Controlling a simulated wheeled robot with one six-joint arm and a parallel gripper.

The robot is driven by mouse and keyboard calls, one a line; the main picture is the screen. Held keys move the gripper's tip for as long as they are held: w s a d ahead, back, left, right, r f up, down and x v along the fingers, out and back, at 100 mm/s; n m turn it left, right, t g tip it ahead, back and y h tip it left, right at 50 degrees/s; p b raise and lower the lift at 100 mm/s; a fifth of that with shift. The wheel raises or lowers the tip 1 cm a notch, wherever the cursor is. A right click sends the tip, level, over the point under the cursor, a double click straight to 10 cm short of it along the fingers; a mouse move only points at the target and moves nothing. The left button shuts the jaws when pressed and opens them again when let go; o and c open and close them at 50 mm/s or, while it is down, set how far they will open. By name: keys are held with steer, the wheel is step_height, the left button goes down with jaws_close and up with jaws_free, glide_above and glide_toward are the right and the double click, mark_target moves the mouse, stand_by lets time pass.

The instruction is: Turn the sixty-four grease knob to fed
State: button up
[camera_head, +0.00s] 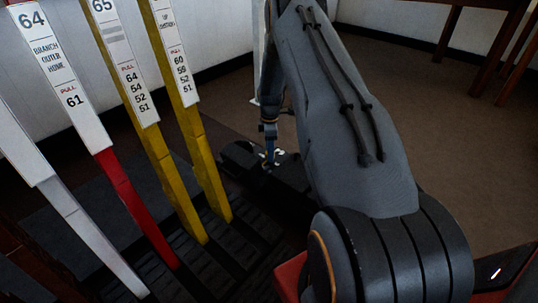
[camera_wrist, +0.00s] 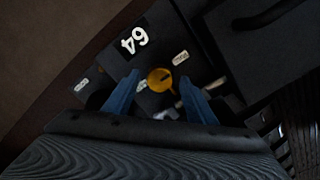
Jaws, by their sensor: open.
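In the wrist view a round yellow knob (camera_wrist: 156,84) sits on a dark panel, with a thin dark mark on its face. A plate reading 64 (camera_wrist: 134,38) is beside it. Two small pale labels, one to the left (camera_wrist: 82,84) and one to the upper right (camera_wrist: 180,58), are too small to read. My gripper (camera_wrist: 159,78) is open, its blue fingers on either side of the knob and apart from it in the picture. Its height above the knob cannot be told. In the head view my gripper (camera_head: 270,158) is over a low black box (camera_head: 290,176); the knob is not clear there.
Tall levers stand at the left: a red one labelled 64 (camera_head: 135,210), a yellow one labelled 65 (camera_head: 180,195), another yellow one (camera_head: 208,175) and a white one (camera_head: 85,228). Brown floor (camera_head: 440,110) is open at the right, with wooden furniture legs (camera_head: 490,50) behind.

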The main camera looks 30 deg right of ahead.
steer(key=shift+f, duration=0.65)
steer(key=c, duration=1)
steer(key=shift+c, duration=0.2)
